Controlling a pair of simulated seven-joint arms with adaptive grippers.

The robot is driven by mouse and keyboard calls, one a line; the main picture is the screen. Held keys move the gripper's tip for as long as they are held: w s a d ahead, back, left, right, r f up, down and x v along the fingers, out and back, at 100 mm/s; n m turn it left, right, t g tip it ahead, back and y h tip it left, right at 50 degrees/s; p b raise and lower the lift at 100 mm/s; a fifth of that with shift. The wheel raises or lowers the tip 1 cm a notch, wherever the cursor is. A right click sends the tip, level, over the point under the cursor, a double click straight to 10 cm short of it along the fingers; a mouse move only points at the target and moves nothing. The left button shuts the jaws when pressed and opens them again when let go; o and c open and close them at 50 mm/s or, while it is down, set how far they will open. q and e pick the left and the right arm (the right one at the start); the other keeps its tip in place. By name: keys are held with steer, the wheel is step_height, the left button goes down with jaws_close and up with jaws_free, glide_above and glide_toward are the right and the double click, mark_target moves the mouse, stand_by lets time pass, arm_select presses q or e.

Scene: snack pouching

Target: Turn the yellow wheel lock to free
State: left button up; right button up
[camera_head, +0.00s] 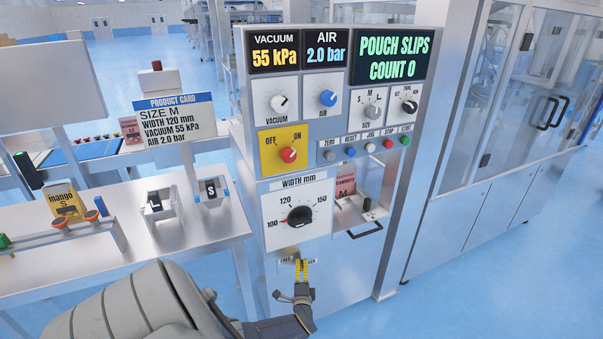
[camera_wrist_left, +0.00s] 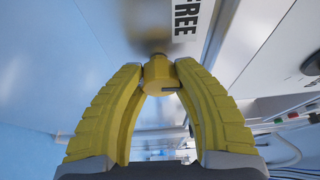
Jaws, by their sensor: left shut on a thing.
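The yellow wheel lock (camera_wrist_left: 157,72) is a small yellow knob in the left wrist view, at the top middle between my fingertips. A white label reading FREE (camera_wrist_left: 186,17) is beside it. My left gripper (camera_wrist_left: 160,88) is shut on the knob, one yellow ridged finger on each side. In the head view my left gripper (camera_head: 301,272) is at the lower front of the machine cabinet, below the width dial (camera_head: 300,215). There the fingers mostly hide the knob, and its turned angle cannot be told. My right gripper is not in view.
The cabinet carries a red-handled switch (camera_head: 289,154) on yellow, several dials and a row of buttons. A drawer handle (camera_head: 366,230) sticks out to the right of the width dial. A metal table (camera_head: 190,232) with S and L blocks stands at left.

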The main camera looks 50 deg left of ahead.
arm_select(q)
steer(key=shift+n+y, duration=0.3)
steer(key=shift+n, duration=0.6)
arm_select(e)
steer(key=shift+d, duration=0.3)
arm_select(q)
steer(key=o, duration=1.3)
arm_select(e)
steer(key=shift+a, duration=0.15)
arm_select(q)
steer(key=shift+s+d+f, duration=0.15)
steer(key=shift+s+d, duration=0.2)
steer(key=shift+d, duration=0.15)
steer(key=v, duration=1)
steer(key=shift+s+d, duration=0.25)
